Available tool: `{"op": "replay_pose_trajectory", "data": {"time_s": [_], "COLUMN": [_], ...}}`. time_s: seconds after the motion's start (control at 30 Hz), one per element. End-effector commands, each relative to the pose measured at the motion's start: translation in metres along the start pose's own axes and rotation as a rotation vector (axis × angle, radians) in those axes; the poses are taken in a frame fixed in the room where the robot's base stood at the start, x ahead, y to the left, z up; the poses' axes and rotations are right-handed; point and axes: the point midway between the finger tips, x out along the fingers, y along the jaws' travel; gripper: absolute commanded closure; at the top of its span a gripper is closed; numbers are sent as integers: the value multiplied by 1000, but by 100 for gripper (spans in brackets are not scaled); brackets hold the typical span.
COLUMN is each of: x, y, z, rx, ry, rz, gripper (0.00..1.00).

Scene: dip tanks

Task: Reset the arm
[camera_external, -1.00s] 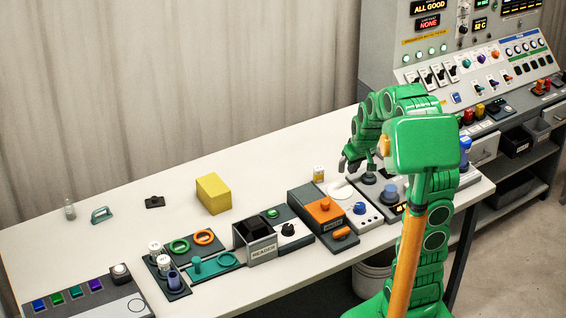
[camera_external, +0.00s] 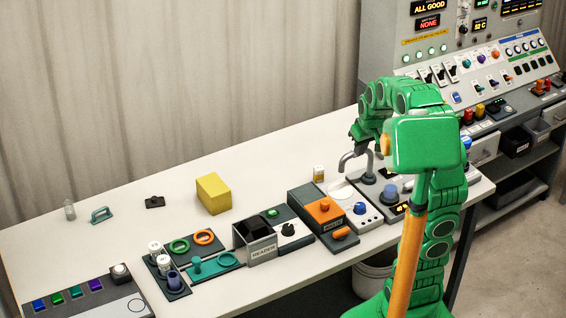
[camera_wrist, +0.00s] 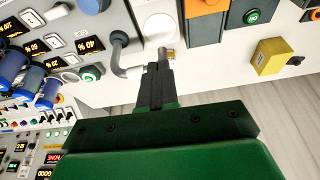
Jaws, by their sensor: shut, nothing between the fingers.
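My green arm (camera_external: 420,145) is raised and folded above the right part of the bench. My gripper (camera_wrist: 158,70) shows in the wrist view with its two dark fingers together and nothing between them. The fingertips overlap the grey tap (camera_wrist: 125,55) in that picture; I cannot tell how far above it they are. In the external view the gripper is mostly hidden by the arm, and the tap (camera_external: 352,157) stands just below it over the white basin (camera_external: 340,189).
The white bench (camera_external: 110,237) carries a yellow block (camera_external: 213,193), a heater (camera_external: 258,245), an orange-topped unit (camera_external: 318,212) and rings on a dark tray (camera_external: 167,263). A control panel (camera_external: 480,65) stands at the right. The back middle of the bench is mostly clear.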

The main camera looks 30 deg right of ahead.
Motion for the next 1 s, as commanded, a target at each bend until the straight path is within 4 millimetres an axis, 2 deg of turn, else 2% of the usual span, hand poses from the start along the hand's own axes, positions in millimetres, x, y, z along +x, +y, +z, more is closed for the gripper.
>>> {"op": "replay_pose_trajectory", "data": {"time_s": [0.17, 0.27, 0.37, 0.5, 0.7, 0.9, 1.0], "x": [-1, -4, -9, -16, -27, -35, -38], "y": [-5, -18, -37, -61, -83, -90, -90], "z": [7, 26, 58, 115, 195, 253, 266], "rx": [-2, -7, -14, -24, -36, -44, -46], "ry": [-11, -43, -103, -202, -340, -440, -462], "rz": [-4, -13, -27, -37, -31, -13, -6], "gripper": [100, 100, 100, 100, 100, 100, 100]}}
